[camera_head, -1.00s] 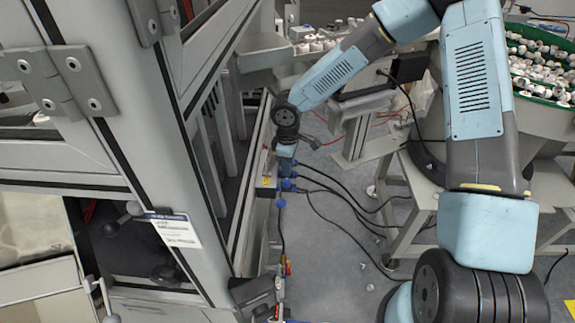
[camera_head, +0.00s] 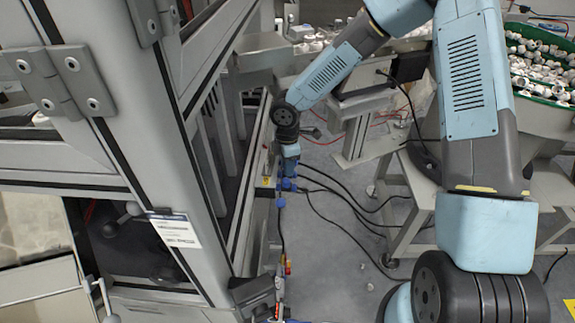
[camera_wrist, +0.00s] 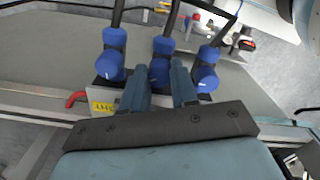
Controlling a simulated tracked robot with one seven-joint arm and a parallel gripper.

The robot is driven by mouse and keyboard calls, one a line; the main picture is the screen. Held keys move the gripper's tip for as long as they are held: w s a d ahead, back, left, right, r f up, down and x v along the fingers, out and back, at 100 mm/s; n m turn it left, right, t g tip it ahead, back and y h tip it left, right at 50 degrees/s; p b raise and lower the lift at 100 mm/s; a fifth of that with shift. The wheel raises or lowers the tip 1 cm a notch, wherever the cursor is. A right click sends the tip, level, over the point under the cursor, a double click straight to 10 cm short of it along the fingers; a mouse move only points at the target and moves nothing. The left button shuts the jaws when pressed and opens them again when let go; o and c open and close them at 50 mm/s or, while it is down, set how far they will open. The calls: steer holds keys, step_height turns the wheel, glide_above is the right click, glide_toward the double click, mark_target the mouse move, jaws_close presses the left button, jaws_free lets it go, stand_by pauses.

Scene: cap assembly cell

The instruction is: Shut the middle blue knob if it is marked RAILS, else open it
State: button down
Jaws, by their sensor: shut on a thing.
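Three blue knobs stand in a row in the wrist view: a left one (camera_wrist: 112,60), the middle blue knob (camera_wrist: 161,48) and a right one (camera_wrist: 207,72). My gripper (camera_wrist: 159,76) has one finger on each side of the middle knob and is shut on it. The fingers partly hide its lower part. A yellow label (camera_wrist: 103,107) is on the plate below the left knob, with dark lettering too small to read surely. No label shows at the middle knob. In the head view my gripper (camera_head: 288,172) is at the cell's side, and the knobs are small there.
Black hoses (camera_head: 335,190) run from the knobs across the floor. The grey cell frame (camera_head: 165,130) stands close on the left. A metal stand (camera_head: 360,135) and a green-rimmed bowl of caps (camera_head: 545,90) are at the right. Floor between is mostly open.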

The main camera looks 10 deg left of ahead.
steer(key=n, duration=0.5)
steer(key=shift+w+r+n, duration=0.1)
steer(key=shift+w+n, duration=0.05)
steer(key=shift+n, duration=0.15)
steer(key=n, duration=0.5)
steer(key=shift+n, duration=0.3)
steer(key=c, duration=1.2)
jaws_free()
steer(key=shift+c, duration=0.2)
steer(key=o, duration=0.4)
steer(key=shift+a, duration=0.1)
